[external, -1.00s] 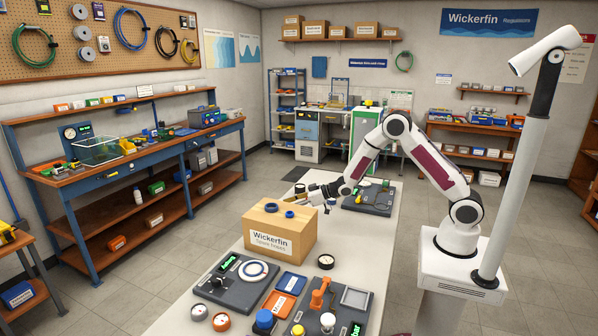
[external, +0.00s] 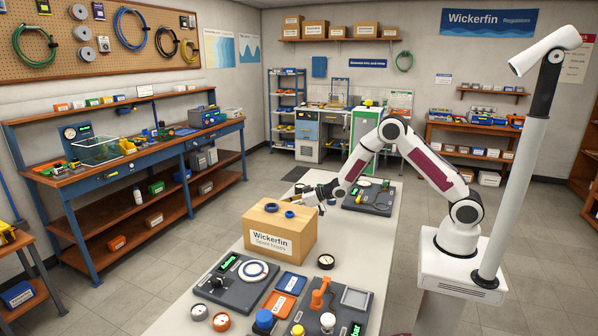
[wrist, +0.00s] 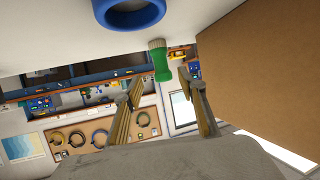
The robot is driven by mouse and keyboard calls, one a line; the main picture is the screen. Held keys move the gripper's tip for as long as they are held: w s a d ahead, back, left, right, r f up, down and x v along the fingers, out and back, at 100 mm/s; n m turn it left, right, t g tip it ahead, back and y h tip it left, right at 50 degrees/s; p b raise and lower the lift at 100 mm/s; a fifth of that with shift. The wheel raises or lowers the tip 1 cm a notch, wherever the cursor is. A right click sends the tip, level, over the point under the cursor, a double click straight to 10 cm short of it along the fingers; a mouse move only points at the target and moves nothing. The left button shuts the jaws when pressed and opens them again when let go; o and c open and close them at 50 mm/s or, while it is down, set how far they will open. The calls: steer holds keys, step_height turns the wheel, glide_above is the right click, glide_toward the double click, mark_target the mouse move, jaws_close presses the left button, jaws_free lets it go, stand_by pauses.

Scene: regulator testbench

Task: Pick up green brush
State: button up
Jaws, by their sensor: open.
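A green brush (wrist: 161,63) with a pale tip shows in the wrist view, standing on the white bench top, which appears upside down there. It lies ahead of my gripper (wrist: 161,77), roughly between its two brass-coloured fingertips and apart from them. My gripper is open and empty. In the external view my gripper (external: 304,190) is low beside the back of the cardboard box. I cannot make out the brush in the external view; the box or my arm may hide it.
The cardboard box (external: 281,243) carries blue rings (external: 271,207) and is close on the right in the wrist view (wrist: 265,85). A large blue ring (wrist: 128,10) is at that view's top. Regulator panels and gauges fill the bench front; a dark panel (external: 368,197) lies behind.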

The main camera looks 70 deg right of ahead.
steer(key=shift+w, duration=0.1)
steer(key=shift+a+x, duration=0.15)
steer(key=shift+x, duration=0.55)
steer(key=shift+a+x, duration=0.15)
steer(key=shift+x, duration=1.55)
steer(key=shift+r, duration=0.1)
jaws_close()
